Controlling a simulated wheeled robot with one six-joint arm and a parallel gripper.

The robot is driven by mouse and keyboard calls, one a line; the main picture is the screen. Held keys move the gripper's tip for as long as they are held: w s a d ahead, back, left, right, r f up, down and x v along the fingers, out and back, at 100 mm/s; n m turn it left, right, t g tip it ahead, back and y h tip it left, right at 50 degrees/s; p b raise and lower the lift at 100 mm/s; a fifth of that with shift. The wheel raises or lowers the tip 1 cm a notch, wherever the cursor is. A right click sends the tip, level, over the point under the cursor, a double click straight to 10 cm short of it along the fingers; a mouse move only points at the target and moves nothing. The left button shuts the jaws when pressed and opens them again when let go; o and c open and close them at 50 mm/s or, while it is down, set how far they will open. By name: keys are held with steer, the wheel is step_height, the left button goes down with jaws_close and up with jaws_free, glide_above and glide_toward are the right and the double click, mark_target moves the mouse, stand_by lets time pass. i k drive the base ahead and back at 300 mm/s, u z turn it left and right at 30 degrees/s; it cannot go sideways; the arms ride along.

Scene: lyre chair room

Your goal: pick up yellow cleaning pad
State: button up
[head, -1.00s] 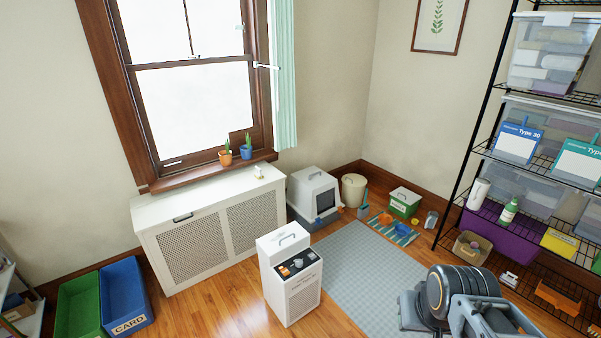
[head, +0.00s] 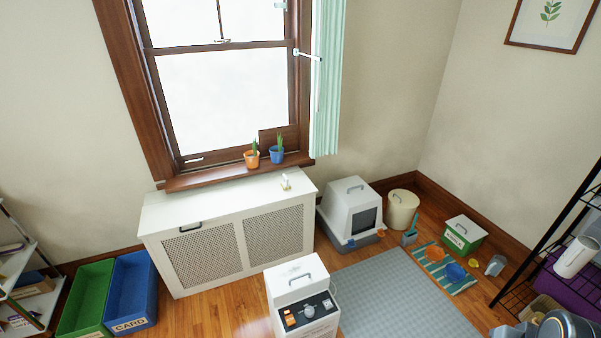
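I cannot make out a yellow cleaning pad for certain in the head view. A small white and yellowish item (head: 286,182) stands on top of the white radiator cover (head: 160,213), below the window; it is too small to tell what it is. A small yellow object (head: 473,263) lies on the floor near the striped mat (head: 459,283). Part of my arm (head: 567,330) shows at the bottom right corner. My gripper is not in view.
A white appliance (head: 298,285) with a handle and dial stands close in front. Green (head: 83,300) and blue (head: 130,290) bins stand at the left. A litter box (head: 352,208) is right of the cover. A black shelf rack (head: 540,245) is at the right. The grey mat (head: 390,290) is clear.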

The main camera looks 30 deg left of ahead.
mark_target(285, 185)
steer(key=i, duration=2.5)
steer(key=u, duration=1.4)
steer(key=i, duration=1)
steer(key=u, duration=2.5)
